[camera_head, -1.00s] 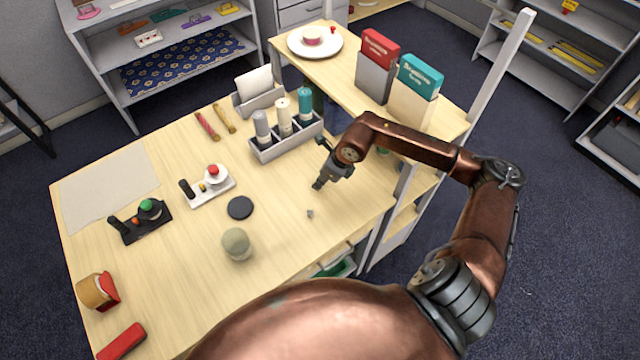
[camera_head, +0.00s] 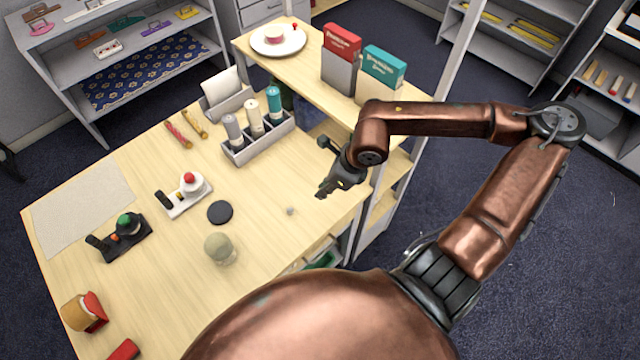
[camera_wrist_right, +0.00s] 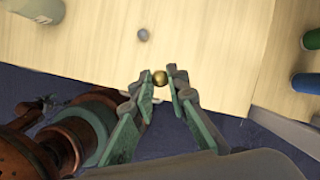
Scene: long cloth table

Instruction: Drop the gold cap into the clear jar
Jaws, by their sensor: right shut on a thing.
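The clear jar (camera_head: 220,248), with a greyish-beige look, stands on the table in front of the black disc. My right gripper (camera_head: 322,194) is over the table's right edge, to the right of the jar and apart from it. In the right wrist view, its fingers (camera_wrist_right: 162,82) are shut on the small round gold cap (camera_wrist_right: 160,78), held at the fingertips. The cap cannot be made out in the head view. A greyish round thing at the top left of the wrist view (camera_wrist_right: 40,8) looks like the jar, partly cut off. My left gripper is not in view.
A small grey piece (camera_head: 290,210) lies between jar and gripper. A black disc (camera_head: 220,212) lies behind the jar. A grey holder with bottles (camera_head: 258,140) stands farther back. A raised shelf with boxes (camera_head: 384,75) is at the right. The table around the jar is mostly clear.

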